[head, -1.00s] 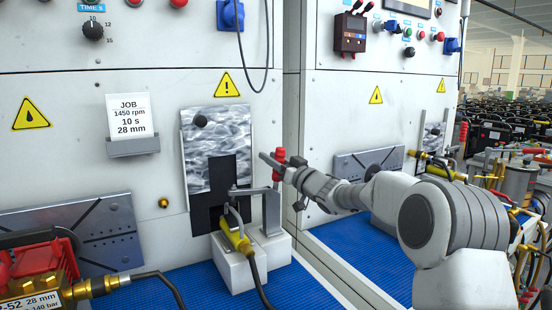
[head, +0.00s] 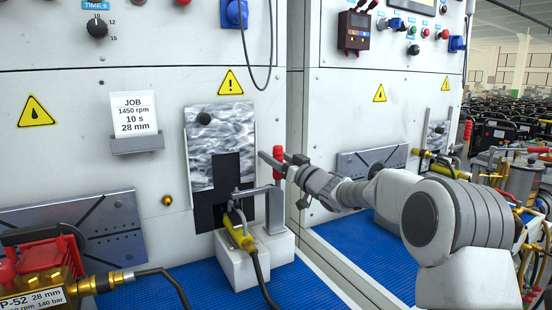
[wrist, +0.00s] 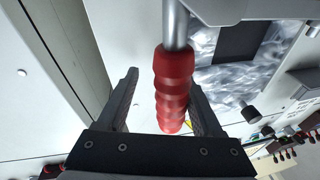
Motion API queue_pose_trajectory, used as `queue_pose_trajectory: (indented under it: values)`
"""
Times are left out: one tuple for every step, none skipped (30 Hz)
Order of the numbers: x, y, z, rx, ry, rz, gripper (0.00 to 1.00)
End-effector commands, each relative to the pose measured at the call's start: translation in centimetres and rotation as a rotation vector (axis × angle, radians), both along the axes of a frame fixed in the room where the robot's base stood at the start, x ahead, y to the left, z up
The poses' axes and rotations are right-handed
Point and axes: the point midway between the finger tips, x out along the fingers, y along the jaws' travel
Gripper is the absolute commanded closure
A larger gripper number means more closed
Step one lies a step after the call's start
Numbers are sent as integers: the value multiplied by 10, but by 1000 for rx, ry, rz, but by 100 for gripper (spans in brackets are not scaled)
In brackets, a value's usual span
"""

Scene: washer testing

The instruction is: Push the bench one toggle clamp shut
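The bench one toggle clamp (head: 273,205) stands on a white block in front of the left machine bay. Its red ribbed handle (head: 278,162) points upward, and its grey arm reaches left above a yellow hose fitting (head: 237,228). My gripper (head: 281,162) is at handle height, with its fingers beside the handle. In the wrist view, the red handle (wrist: 173,90) lies between the two spread fingers, nearer the right one. A clear gap shows between the handle and the left finger. Contact with the right finger cannot be told.
A dark slot and grey-patterned panel (head: 220,130) are behind the clamp. A red and brass pump (head: 40,270) sits at lower left with its hose. A dividing wall edge (head: 300,120) separates the bays. The blue mat (head: 200,290) is partly bare.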

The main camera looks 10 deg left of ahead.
Motion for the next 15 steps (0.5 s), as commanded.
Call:
queue_pose_trajectory:
  values:
    - [0,-1,0,0,0,0,33]
    - [-1,-1,0,0,0,0,33]
    - [-2,-3,0,0,0,-1,33]
    - [-3,-4,0,0,0,-1,33]
    - [-5,-6,0,-1,0,-1,33]
    - [-8,-9,-1,-1,0,-1,33]
    - [-10,-11,-2,-1,1,-2,33]
    - [-13,-14,-3,-1,1,-2,33]
    - [-18,-19,-4,0,0,-2,33]
    - [-21,-22,-4,-1,1,-3,33]
    - [-25,-26,-5,-1,1,-3,33]
    - [-31,-32,-7,-1,1,-3,33]
    - [-35,-36,-8,-1,1,-4,33]
    - [-39,-40,-9,0,1,-4,33]
    - [-45,-45,-10,-1,2,-4,33]
